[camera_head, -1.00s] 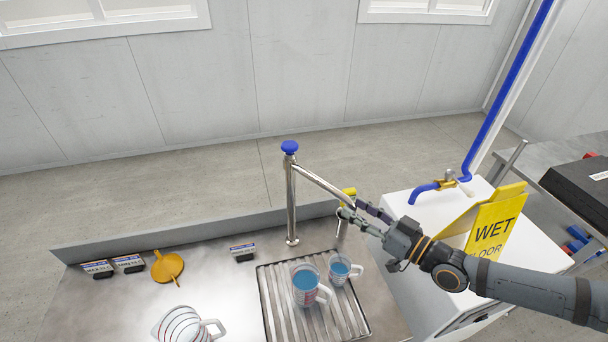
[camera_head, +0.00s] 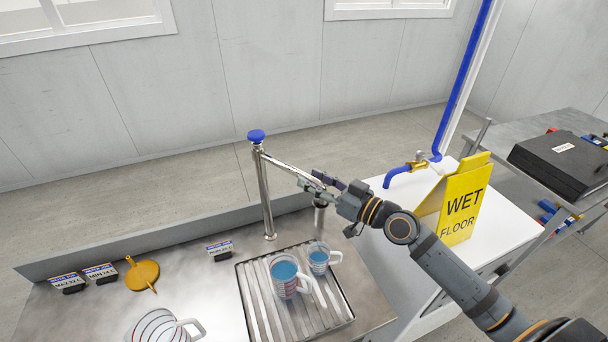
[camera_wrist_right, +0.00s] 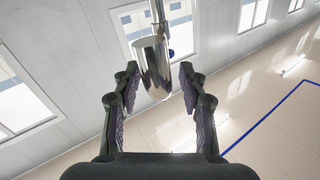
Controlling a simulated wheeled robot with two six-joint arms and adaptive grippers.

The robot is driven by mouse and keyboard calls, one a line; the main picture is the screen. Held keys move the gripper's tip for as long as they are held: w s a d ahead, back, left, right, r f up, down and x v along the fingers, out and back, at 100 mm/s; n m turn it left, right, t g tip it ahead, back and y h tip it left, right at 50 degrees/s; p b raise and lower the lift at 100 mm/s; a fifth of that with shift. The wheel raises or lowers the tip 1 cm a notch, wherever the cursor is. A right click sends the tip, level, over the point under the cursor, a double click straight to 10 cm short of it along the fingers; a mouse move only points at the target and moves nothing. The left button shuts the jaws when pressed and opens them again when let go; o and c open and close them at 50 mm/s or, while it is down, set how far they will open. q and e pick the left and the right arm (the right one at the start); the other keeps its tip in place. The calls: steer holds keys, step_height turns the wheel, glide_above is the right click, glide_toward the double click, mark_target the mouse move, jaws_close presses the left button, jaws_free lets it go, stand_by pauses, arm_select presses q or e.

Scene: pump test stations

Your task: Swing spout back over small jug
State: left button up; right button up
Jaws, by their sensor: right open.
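The spout (camera_head: 285,163) is a chrome arm on an upright post (camera_head: 265,200) with a blue knob. It reaches right, and its nozzle (camera_head: 320,217) hangs behind the small jug (camera_head: 319,258) in the head view. The small jug and a larger jug (camera_head: 284,276) stand upright on the drain grate, both holding blue liquid. My right gripper (camera_head: 322,184) is open at the spout's outer end. In the right wrist view the nozzle (camera_wrist_right: 152,65) lies between the open fingers, with gaps on both sides; contact cannot be made out. My left gripper is out of view.
A striped jug (camera_head: 165,326), an orange funnel (camera_head: 142,274) and small label signs (camera_head: 219,250) are on the steel bench. A yellow wet-floor sign (camera_head: 461,208) stands on the white cabinet (camera_head: 400,240) at right, near a blue pipe. A black case (camera_head: 562,160) sits farther right.

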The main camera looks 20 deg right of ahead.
mark_target(304, 173)
steer(key=shift+x, duration=1.05)
steer(key=shift+w+a+p, duration=0.3)
steer(key=shift+w+p, duration=0.1)
steer(key=shift+w+a, duration=0.15)
jaws_close()
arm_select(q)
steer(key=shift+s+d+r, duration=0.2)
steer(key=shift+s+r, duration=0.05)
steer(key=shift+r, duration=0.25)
